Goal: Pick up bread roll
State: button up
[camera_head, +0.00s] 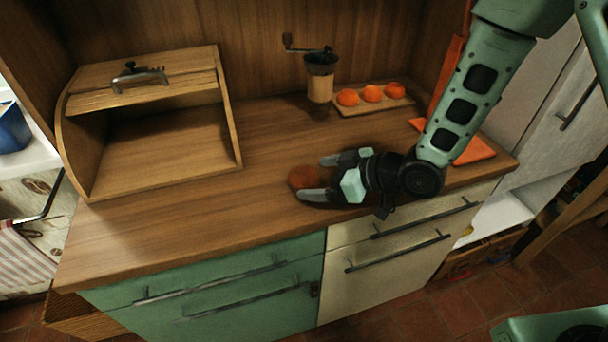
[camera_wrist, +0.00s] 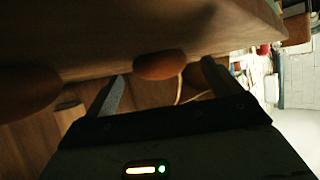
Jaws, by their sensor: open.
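The bread roll (camera_head: 304,177) is a small, rounded, reddish-brown lump on the wooden counter, left of the hand. My gripper (camera_head: 314,178) is low over the counter, pointing left, with its two dark fingers apart. The roll lies at the fingertips, between them as seen from the head camera; I cannot tell whether either finger touches it. In the wrist view, a brown rounded lump (camera_wrist: 160,65), which looks like the roll, sits between the fingertips (camera_wrist: 163,82). Another brown rounded shape (camera_wrist: 25,92) shows at the left edge there; I cannot tell what it is.
An open wooden bread box (camera_head: 235,140) stands on the left of the counter. A coffee grinder (camera_head: 320,82) and a board (camera_head: 352,108) with three orange fruits stand at the back. An orange board (camera_head: 472,150) lies behind my arm. The counter's front edge is close to the gripper.

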jog(key=shift+x, duration=1.15)
jog(key=c, duration=1.1)
jog(key=shift+o, duration=0.2)
jog(key=shift+r, duration=0.15)
